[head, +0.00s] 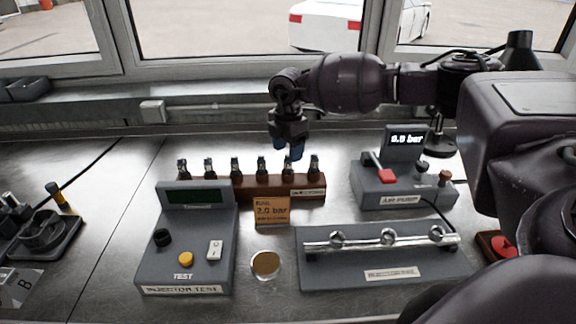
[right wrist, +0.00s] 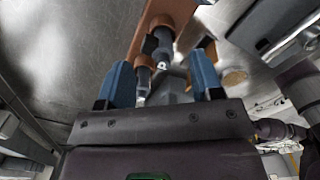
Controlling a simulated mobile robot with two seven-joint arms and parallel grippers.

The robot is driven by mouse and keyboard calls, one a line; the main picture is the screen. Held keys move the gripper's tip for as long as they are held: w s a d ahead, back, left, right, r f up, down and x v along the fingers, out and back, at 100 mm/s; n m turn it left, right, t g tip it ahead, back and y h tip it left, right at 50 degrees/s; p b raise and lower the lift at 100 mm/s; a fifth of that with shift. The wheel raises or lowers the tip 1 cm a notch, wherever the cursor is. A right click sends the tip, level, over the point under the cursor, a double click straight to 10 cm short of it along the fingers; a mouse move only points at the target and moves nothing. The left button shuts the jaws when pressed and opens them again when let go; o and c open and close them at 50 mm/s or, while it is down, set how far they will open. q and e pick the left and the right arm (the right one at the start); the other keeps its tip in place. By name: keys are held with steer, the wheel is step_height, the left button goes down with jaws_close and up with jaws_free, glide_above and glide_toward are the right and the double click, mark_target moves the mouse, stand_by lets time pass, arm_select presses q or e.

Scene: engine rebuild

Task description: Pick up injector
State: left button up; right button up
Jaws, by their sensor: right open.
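Several dark injectors (head: 261,167) stand upright in a row in a brown wooden rack (head: 270,187) at the back middle of the bench. My right gripper (head: 288,152) hangs over the right part of this row, pointing down, with its blue fingers close above the injector tops. In the right wrist view the two blue fingers (right wrist: 160,72) are apart, with injectors (right wrist: 162,45) showing between and beyond them. The fingers do not visibly hold any of them. My left gripper is not in view.
The grey injector test box (head: 190,240) stands in front of the rack at left. A card (head: 272,210) and a round brown-topped dish (head: 265,264) are in front. The injector rail (head: 380,238) and air pump (head: 402,185) are at right.

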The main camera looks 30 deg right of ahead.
mark_target(287, 155)
steer(key=shift+f, duration=1.6)
steer(key=shift+a, duration=0.1)
steer(key=c, duration=0.9)
steer(key=shift+o, duration=0.2)
steer(key=shift+r, duration=0.1)
